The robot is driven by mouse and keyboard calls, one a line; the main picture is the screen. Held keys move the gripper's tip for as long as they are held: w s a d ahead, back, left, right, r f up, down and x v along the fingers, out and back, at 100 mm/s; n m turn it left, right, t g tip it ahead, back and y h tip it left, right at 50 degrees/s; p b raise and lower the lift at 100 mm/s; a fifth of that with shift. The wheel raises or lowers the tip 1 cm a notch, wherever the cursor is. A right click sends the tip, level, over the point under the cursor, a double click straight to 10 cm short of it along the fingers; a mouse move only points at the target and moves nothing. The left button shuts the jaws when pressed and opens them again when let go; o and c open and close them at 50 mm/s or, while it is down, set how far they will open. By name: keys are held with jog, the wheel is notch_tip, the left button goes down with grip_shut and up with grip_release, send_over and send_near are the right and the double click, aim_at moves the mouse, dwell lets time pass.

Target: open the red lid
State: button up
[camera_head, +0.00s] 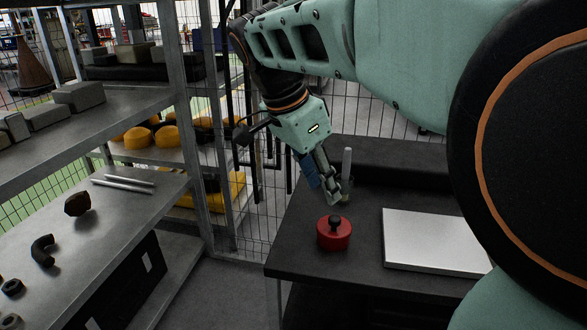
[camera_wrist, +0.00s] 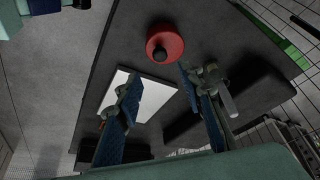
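The red lid (camera_head: 334,235) is a round red piece with a black knob (camera_head: 334,221) on top. It sits on the dark table near its front left edge. In the wrist view the red lid (camera_wrist: 165,42) is at the top, beyond my fingertips, with its knob (camera_wrist: 161,54) towards me. My gripper (camera_head: 338,197) is above and slightly behind the lid, apart from it. In the wrist view my gripper (camera_wrist: 158,80) has its two blue-padded fingers spread wide with nothing between them. Whatever is under the lid is hidden.
A white flat panel (camera_head: 433,240) lies on the dark table (camera_head: 300,262) right of the lid. A grey upright cylinder (camera_head: 347,162) stands behind my gripper. A metal shelf (camera_head: 120,225) with pipe parts is at the left. Wire fencing runs behind.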

aim_at(334, 218)
jog(key=b+x, duration=0.1)
jog(key=x, duration=0.8)
jog(key=shift+f, duration=0.1)
jog(key=shift+c, duration=0.2)
grip_shut()
